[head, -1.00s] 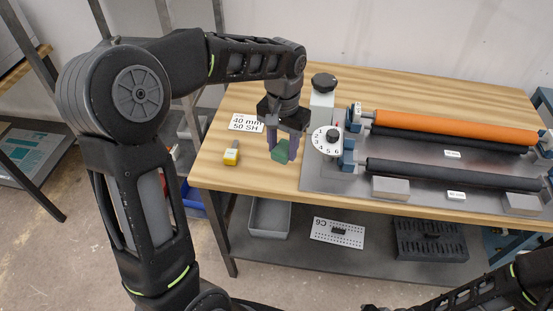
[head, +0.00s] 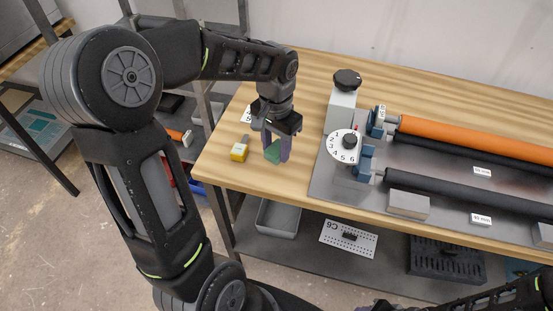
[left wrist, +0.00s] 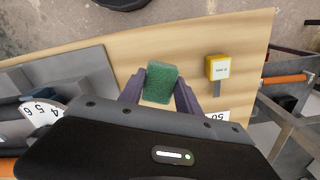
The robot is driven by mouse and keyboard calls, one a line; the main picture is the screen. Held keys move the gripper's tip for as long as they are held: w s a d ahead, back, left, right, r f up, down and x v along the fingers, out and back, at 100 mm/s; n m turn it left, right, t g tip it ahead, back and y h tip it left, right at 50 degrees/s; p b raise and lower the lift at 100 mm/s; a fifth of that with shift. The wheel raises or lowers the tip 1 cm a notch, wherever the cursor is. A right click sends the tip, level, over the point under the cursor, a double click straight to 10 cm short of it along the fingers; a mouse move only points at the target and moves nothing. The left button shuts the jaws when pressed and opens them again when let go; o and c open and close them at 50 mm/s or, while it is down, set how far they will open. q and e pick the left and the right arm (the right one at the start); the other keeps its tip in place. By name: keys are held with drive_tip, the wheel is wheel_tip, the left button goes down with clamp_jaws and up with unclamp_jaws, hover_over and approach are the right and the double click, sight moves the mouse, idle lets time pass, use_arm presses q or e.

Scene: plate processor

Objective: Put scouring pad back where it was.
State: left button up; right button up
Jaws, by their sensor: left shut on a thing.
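The green scouring pad (head: 272,153) is between the fingers of my left gripper (head: 276,151), which is shut on it. It is near the left end of the wooden table, left of the roller machine. In the left wrist view the pad (left wrist: 161,82) shows between the two purple fingers. I cannot tell whether its lower edge touches the tabletop. Of my right arm, only a part shows at the bottom right of the head view; its gripper is not clearly seen.
A yellow block-like tool (head: 240,151) lies left of my left gripper. The roller machine with its numbered dial (head: 343,147) and orange roller (head: 470,138) stands to the right. Bare wooden table (head: 220,157) lies near the left edge. A grey bin (head: 278,218) is on the shelf below.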

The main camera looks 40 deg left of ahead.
sight(276, 169)
use_arm(q)
drive_tip(key=shift+f, duration=0.65)
drive_tip(key=shift+f, duration=1.85)
drive_tip(key=shift+f, duration=0.15)
drive_tip(key=o, duration=1.3)
wheel_tip(276, 169, up, 12)
drive_tip(key=shift+r, duration=0.2)
